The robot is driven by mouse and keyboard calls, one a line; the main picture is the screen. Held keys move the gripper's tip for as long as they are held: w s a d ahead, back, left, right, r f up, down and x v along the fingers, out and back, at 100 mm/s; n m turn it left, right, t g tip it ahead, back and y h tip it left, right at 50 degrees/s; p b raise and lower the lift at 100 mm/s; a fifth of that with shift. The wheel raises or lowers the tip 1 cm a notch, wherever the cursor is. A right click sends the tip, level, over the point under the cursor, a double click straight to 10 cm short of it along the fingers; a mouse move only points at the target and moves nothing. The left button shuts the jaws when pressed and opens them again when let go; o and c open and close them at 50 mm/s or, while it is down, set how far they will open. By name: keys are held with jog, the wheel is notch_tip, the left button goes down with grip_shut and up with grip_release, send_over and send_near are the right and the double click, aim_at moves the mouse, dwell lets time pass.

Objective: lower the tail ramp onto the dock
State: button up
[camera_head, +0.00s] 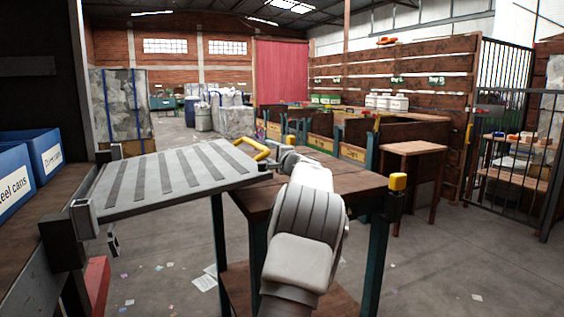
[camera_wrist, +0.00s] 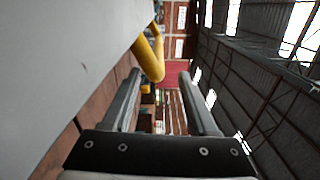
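The tail ramp (camera_head: 175,178) is a light grey plate with dark strips, nearly level. Its left end is hinged at the truck bed; its free right end reaches the left edge of the wooden dock (camera_head: 330,180). I cannot tell whether it touches the dock. A yellow handle (camera_head: 252,148) is on its far right corner. In the wrist view the ramp (camera_wrist: 65,60) fills the left side, and the yellow handle (camera_wrist: 150,58) shows by the left fingertip. My gripper (camera_wrist: 160,75) is open, its fingers apart, nothing visibly clasped. In the head view my gripper (camera_head: 268,156) is beside the handle.
Blue bins (camera_head: 40,155) stand on the truck bed at left. A small wooden table (camera_head: 413,148) and a barred gate (camera_head: 510,150) are further right. Floor (camera_head: 470,240) at front right is mostly clear.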

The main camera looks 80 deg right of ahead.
jog(key=v, duration=0.8)
jog(key=shift+a, duration=0.3)
jog(key=shift+s, duration=0.15)
